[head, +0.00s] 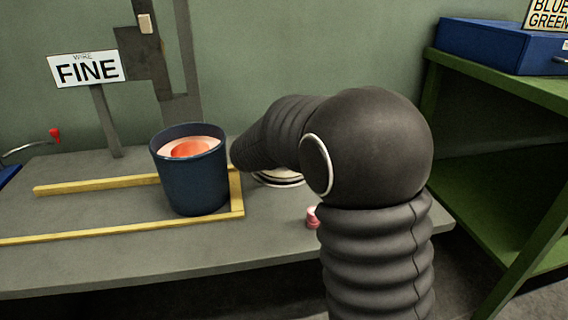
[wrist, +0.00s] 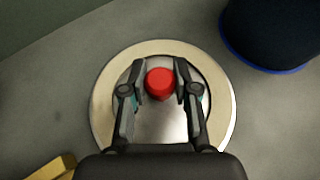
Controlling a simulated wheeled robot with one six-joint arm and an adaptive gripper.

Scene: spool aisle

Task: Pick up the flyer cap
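A round red cap (wrist: 160,83), which I take to be the flyer cap, shows in the wrist view on a shiny metal disc with a brass-coloured rim (wrist: 103,88). My gripper (wrist: 160,70) is open, with one finger on each side of the cap and a narrow gap at each side. I cannot tell the exact height of the fingertips against it. In the head view my arm hides the gripper and the cap; only part of the disc (head: 282,182) shows behind the arm.
A dark blue bucket (head: 193,180) with pink-red contents stands inside a yellow strip frame (head: 120,233) on the grey bench. A small pink-red piece (head: 312,217) lies near the front edge. A dark cylinder (wrist: 270,30) stands right of the disc. A green shelf (head: 500,88) is at right.

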